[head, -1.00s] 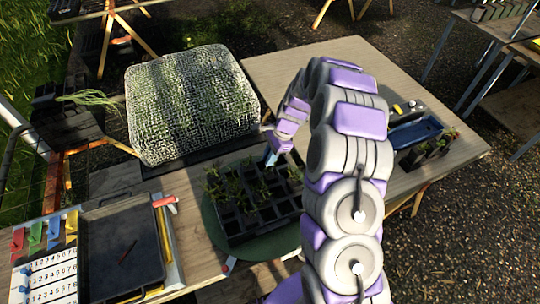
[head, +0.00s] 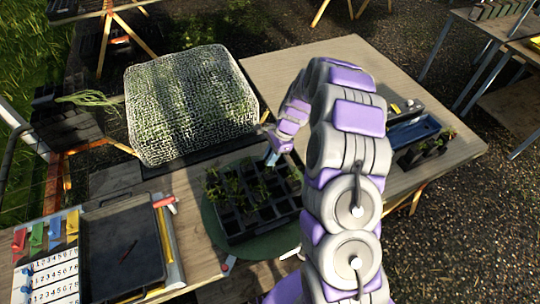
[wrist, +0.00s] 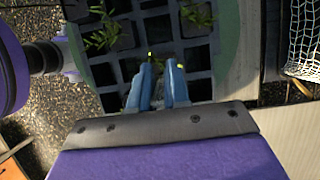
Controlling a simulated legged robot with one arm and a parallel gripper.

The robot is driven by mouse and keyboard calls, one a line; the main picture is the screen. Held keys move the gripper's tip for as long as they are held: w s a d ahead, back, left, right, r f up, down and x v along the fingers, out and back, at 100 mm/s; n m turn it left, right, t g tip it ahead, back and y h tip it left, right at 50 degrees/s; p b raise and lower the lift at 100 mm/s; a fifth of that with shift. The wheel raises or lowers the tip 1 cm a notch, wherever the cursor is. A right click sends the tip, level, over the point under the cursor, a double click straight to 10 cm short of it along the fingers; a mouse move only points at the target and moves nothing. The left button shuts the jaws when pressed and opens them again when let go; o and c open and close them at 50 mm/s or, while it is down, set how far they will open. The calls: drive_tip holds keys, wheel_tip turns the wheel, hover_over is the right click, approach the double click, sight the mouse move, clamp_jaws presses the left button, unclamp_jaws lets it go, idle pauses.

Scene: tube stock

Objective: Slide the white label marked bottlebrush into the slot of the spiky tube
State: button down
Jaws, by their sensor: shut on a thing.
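A black tray of square cells (head: 232,221) stands on the table, with several small green seedlings (head: 214,188) in it. It also shows in the wrist view (wrist: 198,53), with leafy sprigs (wrist: 106,35) at the upper left. I cannot tell which cell is the spiky tube, and no slot shows. My gripper (head: 271,158) is over the far part of the tray. In the wrist view its blue fingers (wrist: 158,75) are over the cells with a narrow gap between them. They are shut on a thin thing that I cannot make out. No label's writing is readable.
The tray rests on a round green disc (head: 212,226). A mesh-covered block (head: 190,105) stands behind at left. A dark board (head: 122,250) and numbered sheet (head: 52,275) are at front left. A blue tray (head: 415,132) is at right.

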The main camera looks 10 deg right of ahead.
drive_tip(key=shift+d+f, duration=0.1)
drive_tip(key=shift+f, duration=0.1)
drive_tip(key=shift+f+b, duration=0.3)
drive_tip(key=shift+f, duration=2.25)
drive_tip(key=shift+f, duration=0.3)
drive_tip(key=c, duration=1)
unclamp_jaws()
drive_tip(key=p+v, duration=0.1)
drive_tip(key=v, duration=1.6)
drive_tip(key=shift+w+r+p, duration=0.1)
drive_tip(key=shift+r+p, duration=0.05)
drive_tip(key=shift+p, duration=0.15)
